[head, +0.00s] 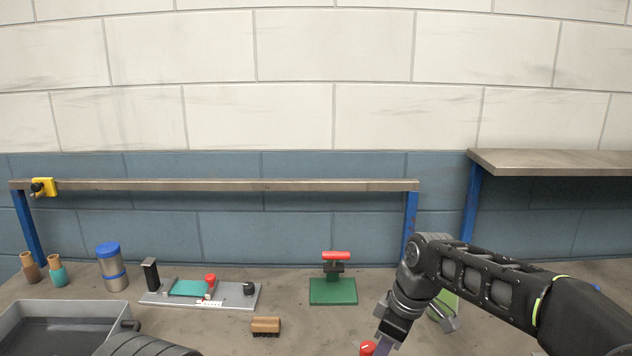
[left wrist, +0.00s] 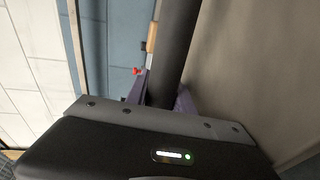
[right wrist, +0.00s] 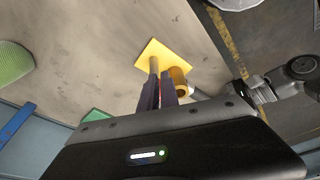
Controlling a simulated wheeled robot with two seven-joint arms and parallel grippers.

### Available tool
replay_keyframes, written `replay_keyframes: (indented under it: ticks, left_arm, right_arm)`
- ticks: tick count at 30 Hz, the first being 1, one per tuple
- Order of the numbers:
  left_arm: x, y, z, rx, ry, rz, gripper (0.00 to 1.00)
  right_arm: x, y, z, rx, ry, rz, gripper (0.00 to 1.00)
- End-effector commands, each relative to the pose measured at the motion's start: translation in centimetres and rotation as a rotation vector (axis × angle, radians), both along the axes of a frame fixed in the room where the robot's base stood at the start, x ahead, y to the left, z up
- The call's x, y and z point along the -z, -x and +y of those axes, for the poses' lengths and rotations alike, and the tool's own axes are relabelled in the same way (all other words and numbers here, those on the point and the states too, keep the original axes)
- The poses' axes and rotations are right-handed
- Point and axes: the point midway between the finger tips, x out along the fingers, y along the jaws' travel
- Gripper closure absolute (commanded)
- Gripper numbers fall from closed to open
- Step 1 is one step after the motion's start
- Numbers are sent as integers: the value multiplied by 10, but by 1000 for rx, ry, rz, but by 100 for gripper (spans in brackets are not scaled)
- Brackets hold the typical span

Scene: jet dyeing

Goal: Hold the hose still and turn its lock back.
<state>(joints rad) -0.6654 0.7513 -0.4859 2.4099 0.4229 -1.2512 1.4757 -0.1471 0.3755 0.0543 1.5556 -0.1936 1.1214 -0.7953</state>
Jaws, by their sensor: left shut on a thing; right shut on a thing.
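My left gripper (left wrist: 163,92) is shut on a dark, thick hose (left wrist: 176,45), with its purple fingers on either side of it. In the head view the left fingers and the hose are below the picture edge. My right gripper (head: 384,340) points down at the front of the table, beside a red lock part (head: 367,348). In the right wrist view the right gripper (right wrist: 160,92) is shut on the red lock (right wrist: 166,80), which shows as a strip at its fingers. A brass-coloured cylinder (right wrist: 180,80) stands right beside it. Most of the lock is hidden.
A yellow plate with a post (right wrist: 158,52) is just past the right fingers. A green block with a red handle (head: 333,290), a brush (head: 265,326), a grey fixture plate (head: 240,297) and a grey tray (head: 90,306) stand on the table.

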Motion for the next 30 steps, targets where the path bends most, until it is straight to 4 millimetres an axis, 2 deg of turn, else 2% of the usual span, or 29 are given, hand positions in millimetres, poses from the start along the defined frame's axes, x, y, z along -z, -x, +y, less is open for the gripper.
replay_keyframes:
  ticks: [1,30]
  left_arm:
    - [1,1,-7,18,0,3,100]
    - [1,1,-3,9,-2,3,100]
  right_arm:
    - [-1,0,5,-7,-8,-2,100]
    - [-1,-14,-6,-1,-3,-3,100]
